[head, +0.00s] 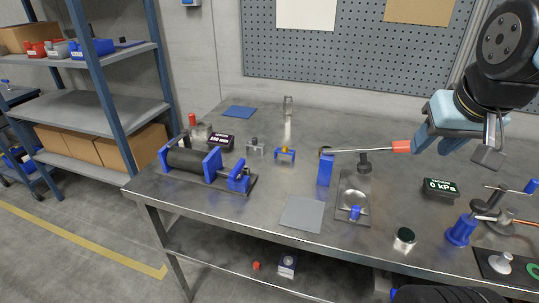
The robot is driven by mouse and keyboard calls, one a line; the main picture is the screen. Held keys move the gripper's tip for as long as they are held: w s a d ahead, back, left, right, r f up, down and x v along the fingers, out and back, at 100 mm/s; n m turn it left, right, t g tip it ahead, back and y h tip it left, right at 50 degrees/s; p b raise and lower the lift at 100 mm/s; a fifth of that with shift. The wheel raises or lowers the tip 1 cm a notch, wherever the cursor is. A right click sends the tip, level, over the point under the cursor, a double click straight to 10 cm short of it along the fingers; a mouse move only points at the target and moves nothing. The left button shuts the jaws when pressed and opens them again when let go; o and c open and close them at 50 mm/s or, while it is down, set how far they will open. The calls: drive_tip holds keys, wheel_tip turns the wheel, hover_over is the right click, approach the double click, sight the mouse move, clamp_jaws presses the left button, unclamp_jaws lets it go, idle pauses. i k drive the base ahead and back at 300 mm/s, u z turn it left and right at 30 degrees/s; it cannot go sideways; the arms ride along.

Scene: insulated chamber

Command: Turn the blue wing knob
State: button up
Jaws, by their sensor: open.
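Several blue parts stand on the steel workbench (290,145), and I cannot tell for certain which is the wing knob. A blue winged-looking piece (238,180) sits at the right end of a dark roller device (193,163). A small blue piece (355,212) sits at the front of a grey plate with a round dish (353,193). A blue body (460,231) stands farther right, by some metal posts. My gripper (488,150) hangs above the right part of the bench, open and apart from all of these. Nothing shows between its fingers.
A lever with a red handle (401,147) reaches right from a blue post (325,170), near my gripper. A "0 kPa" display (440,188) and a dark-topped round piece (404,238) stand on the right.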

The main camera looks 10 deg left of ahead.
sight(236, 173)
drive_tip(key=u, duration=0.05)
drive_tip(key=i, duration=0.2)
drive_tip(key=z, duration=2.15)
drive_tip(key=k, duration=2.1)
drive_tip(key=u, duration=1.6)
drive_tip(key=i, duration=0.7)
drive_tip(key=u, duration=0.15)
